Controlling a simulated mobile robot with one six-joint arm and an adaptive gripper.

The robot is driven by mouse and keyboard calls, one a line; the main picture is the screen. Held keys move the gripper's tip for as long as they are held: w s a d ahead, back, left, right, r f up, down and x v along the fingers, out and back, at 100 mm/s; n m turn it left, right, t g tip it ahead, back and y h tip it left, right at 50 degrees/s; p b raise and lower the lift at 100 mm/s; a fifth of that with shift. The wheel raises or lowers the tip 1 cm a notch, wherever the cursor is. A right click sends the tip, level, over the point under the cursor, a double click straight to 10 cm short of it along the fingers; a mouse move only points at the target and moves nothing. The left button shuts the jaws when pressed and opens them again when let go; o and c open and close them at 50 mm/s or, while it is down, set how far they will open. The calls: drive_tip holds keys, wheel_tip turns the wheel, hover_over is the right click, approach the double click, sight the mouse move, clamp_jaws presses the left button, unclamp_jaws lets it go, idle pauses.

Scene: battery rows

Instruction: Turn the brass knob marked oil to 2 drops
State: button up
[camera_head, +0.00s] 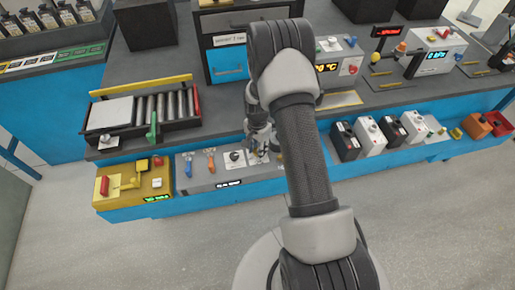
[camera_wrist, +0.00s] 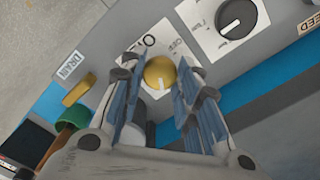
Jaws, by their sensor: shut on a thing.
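The brass knob (camera_wrist: 160,73) sits on a white dial plate with partly readable lettering, on a grey panel. A pale pointer line on the knob points toward the bottom of the wrist view. My gripper (camera_wrist: 159,80) has a finger on each side of the knob and is shut on it. The fingers and my palm cover part of the plate, so I cannot read the knob's setting. In the head view my gripper (camera_head: 262,143) is over the grey panel (camera_head: 205,182), behind my arm, and the knob is hard to make out.
A black knob (camera_wrist: 238,17) on its own white plate is close to the right, by a "SPEED" label (camera_wrist: 313,21). A "DRAIN" label (camera_wrist: 70,65), a yellow handle (camera_wrist: 79,89) and a green part (camera_wrist: 72,114) are to the left. A yellow unit (camera_head: 125,190) stands left of the panel.

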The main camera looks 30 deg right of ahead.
drive_tip(key=o, duration=1.1)
drive_tip(key=shift+r, duration=0.1)
wheel_tip(320, 180, up, 12)
drive_tip(key=shift+f, duration=0.1)
idle(0.3)
drive_tip(key=s+a+r+n+t, duration=0.1)
drive_tip(key=s+a+r+n, duration=0.3)
drive_tip(key=r, duration=0.7)
drive_tip(key=s+a+r+n+t, duration=0.1)
drive_tip(key=s+a+r+n, duration=0.3)
drive_tip(key=r, duration=0.6)
drive_tip(key=s+a+r+n+t, duration=0.1)
drive_tip(key=s+a+n, duration=0.1)
drive_tip(key=s, duration=0.4)
drive_tip(key=s+a+r+n, duration=0.2)
drive_tip(key=s, duration=0.4)
drive_tip(key=s+a+r+n+t, duration=0.1)
drive_tip(key=s+a+r, duration=0.1)
drive_tip(key=s, duration=0.4)
drive_tip(key=shift+a+r+n+t, duration=0.2)
drive_tip(key=shift+a+n+t, duration=0.1)
drive_tip(key=shift+a+n, duration=0.1)
